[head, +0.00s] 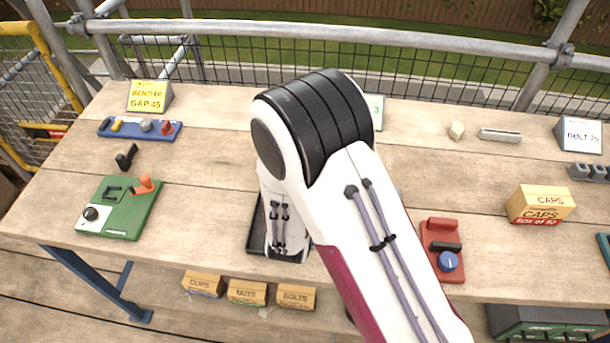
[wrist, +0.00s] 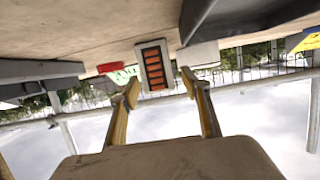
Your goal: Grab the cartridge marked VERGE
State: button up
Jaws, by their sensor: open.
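I cannot read the word VERGE on anything in either view, so I cannot tell which thing is the cartridge. In the wrist view, which looks upside down, my gripper (wrist: 160,88) is open, with its two tan fingers apart and nothing between them. Beyond the fingertips is a grey block with an orange, dark-barred face (wrist: 154,67). A small red piece (wrist: 111,67) is left of it and a pale block (wrist: 198,55) right of it. In the head view my arm hides the gripper and the middle of the bench.
The wooden bench (head: 200,175) holds a green fixture (head: 125,215), a blue tool tray (head: 139,129), a red fixture with a blue knob (head: 443,245) and a CAPS box (head: 540,204). A dark tray (head: 255,225) is partly behind my arm. Bare wood lies left of my arm.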

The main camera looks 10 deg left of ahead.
dwell(0.5)
jog(key=c, duration=1.2)
jog(key=shift+r, duration=0.1)
jog(key=shift+r, duration=4.85)
